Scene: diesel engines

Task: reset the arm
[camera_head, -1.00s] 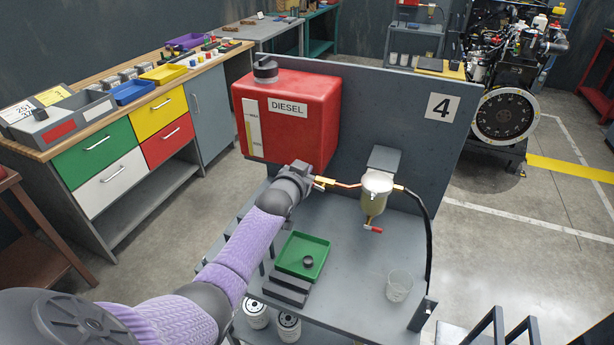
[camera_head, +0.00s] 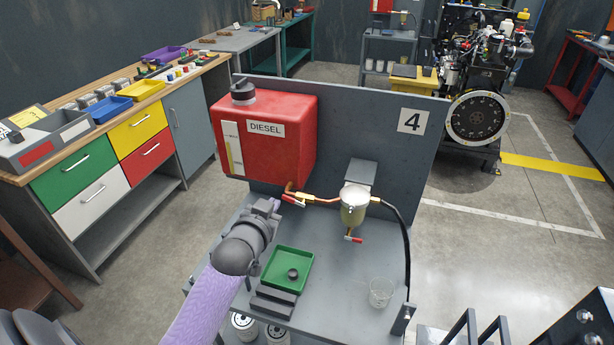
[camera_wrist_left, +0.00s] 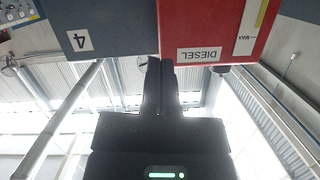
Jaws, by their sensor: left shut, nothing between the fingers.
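My left gripper (camera_head: 268,207) is in front of and below the red diesel tank (camera_head: 266,135) in the head view, apart from the fuel line. In the left wrist view its two dark fingers (camera_wrist_left: 159,84) are together with nothing between them. That view is upside down, with the DIESEL label on the tank (camera_wrist_left: 200,25) at the top. The purple-sleeved left arm comes in from the bottom. A red-handled valve (camera_head: 293,200) sits on the copper line under the tank. My right gripper is not in view.
A filter bowl (camera_head: 353,208) with a red drain tap hangs on the panel (camera_head: 395,160). A green tray (camera_head: 288,272) with a dark round cap and a clear beaker (camera_head: 381,292) stand on the bench. Drawers (camera_head: 85,192) stand at left, an engine (camera_head: 478,115) at back right.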

